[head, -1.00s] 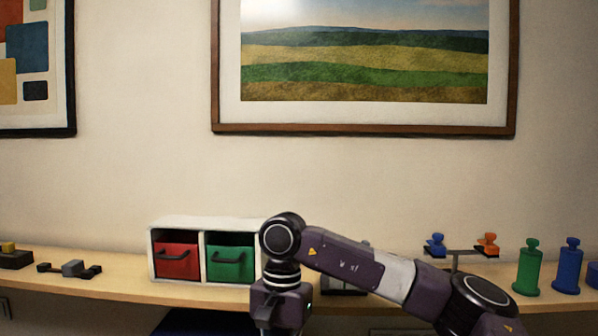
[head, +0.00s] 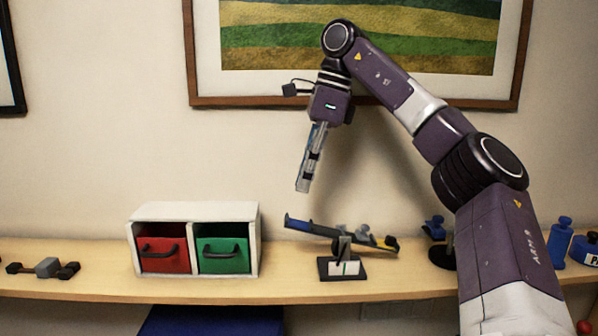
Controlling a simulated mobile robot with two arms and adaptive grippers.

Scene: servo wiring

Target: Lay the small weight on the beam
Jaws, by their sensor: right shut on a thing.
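The beam (head: 318,230) rests across a dark stand (head: 342,267) on the shelf. It is tilted, with its blue left end up and its yellow right end down. A grey block (head: 362,231) sits on its right half. My right gripper (head: 302,188) points down in front of the wall, above and a little left of the beam's middle, apart from it. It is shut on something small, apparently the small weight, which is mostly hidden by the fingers. My left gripper is not in view.
A white cubby with a red drawer (head: 164,256) and a green drawer (head: 223,257) stands left of the beam. A dark linkage with a grey block (head: 47,267) lies far left. Blue pieces (head: 559,240) stand at the right, partly behind my arm.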

